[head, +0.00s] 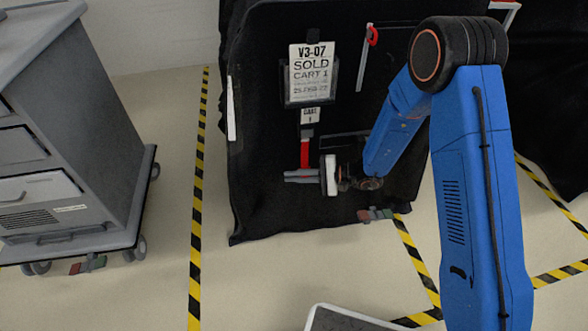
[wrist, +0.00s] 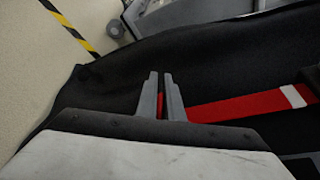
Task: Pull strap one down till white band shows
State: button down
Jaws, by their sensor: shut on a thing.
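The red strap (head: 304,153) hangs down the front of a black-covered cart (head: 265,200), below a small white tag (head: 309,115). My gripper (head: 300,177) is at the strap's lower part, its fingers pointing left. In the wrist view the gripper (wrist: 161,92) is shut on the strap, with a bit of red between the fingers. The strap (wrist: 235,106) runs right from the fingers, and a white band (wrist: 293,96) crosses it near a dark piece at the right edge. The head view is too small to show the band clearly.
A red hook-like piece (head: 373,36) is at the upper right of the cover. A grey drawer cart (head: 75,130) stands at left. Floor tape (head: 197,200) and open floor lie between the carts.

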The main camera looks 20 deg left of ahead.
jog(key=shift+d+f, duration=0.1)
jog(key=shift+f, duration=0.25)
jog(key=c, duration=2.2)
grip_release()
jog(key=v, duration=1.7)
jog(key=shift+d+r, duration=0.2)
jog(key=shift+s, duration=0.1)
